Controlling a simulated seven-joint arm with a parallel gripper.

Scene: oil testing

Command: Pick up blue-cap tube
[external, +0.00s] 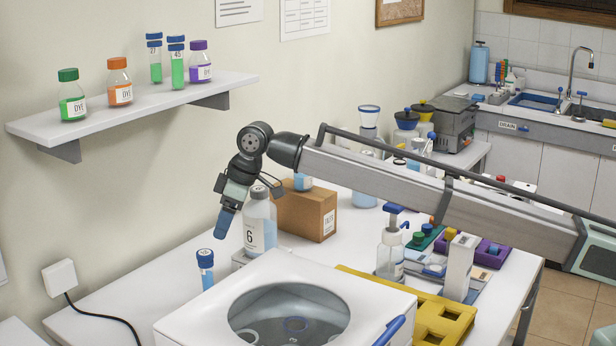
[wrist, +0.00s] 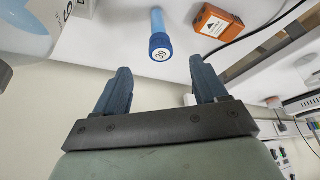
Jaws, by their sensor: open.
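A tube with a blue cap (external: 205,259) stands upright on the white table, left of the bottle labelled 6. In the wrist view its numbered blue cap (wrist: 160,47) lies between the lines of my two fingers, just beyond their tips. My gripper (external: 226,222) hangs above and slightly right of this tube in the external view, pointing down. In the wrist view my gripper (wrist: 160,66) has its fingers wide apart with nothing between them. Two more blue-capped tubes with green liquid, one on the left (external: 155,58) and one on the right (external: 176,63), stand on the wall shelf.
The bottle labelled 6 (external: 259,220) stands close to my gripper on the right, with a cardboard box (external: 306,212) behind it. A white machine with a round opening (external: 190,320) is in front. An orange object (wrist: 217,22) shows near the tube.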

